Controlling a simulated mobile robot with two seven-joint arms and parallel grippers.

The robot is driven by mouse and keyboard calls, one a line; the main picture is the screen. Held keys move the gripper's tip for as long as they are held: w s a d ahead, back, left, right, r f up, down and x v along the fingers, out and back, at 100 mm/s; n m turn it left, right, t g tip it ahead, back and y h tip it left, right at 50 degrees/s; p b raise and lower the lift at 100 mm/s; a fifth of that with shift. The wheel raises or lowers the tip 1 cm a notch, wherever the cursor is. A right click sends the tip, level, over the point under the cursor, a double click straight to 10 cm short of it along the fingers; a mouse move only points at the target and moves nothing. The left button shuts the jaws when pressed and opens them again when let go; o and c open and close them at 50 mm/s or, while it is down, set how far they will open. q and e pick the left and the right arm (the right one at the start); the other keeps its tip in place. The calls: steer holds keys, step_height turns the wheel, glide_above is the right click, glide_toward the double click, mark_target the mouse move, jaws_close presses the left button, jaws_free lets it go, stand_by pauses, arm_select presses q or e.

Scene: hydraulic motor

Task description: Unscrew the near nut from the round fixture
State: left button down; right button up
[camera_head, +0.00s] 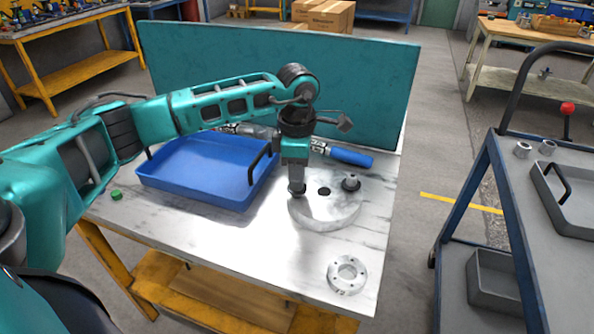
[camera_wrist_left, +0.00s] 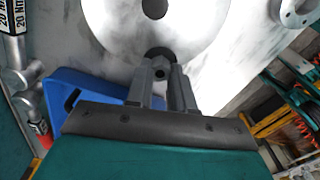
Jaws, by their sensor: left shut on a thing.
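The round fixture (camera_head: 325,213) is a pale metal disc with a dark centre hole, lying on the table; it also fills the top of the left wrist view (camera_wrist_left: 120,28). My left gripper (camera_head: 297,190) points straight down at the fixture's left edge, shut on the near nut. In the left wrist view a grey hex nut (camera_wrist_left: 160,68) over a dark round base shows at the fingertips of the gripper (camera_wrist_left: 168,80). In the head view the fingers mostly hide this nut. A second nut (camera_head: 351,183) stands on the fixture's right side. My right gripper is not in view.
A blue tray (camera_head: 215,198) is left of the fixture. A blue-handled torque wrench (camera_head: 348,156) lies behind it. A small metal flange (camera_head: 347,275) lies at the front right, a green piece (camera_head: 116,194) at the left. A teal panel (camera_head: 360,85) closes the table's back.

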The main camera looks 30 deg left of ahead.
arm_select(q)
steer(key=n, duration=0.3)
steer(key=shift+n+p, duration=0.35)
steer(key=shift+n, duration=0.05)
steer(key=n+p, duration=0.1)
steer(key=n, duration=0.1)
steer(key=shift+r+n, duration=0.15)
steer(key=shift+n, duration=1.05)
steer(key=c, duration=1.2)
jaws_free()
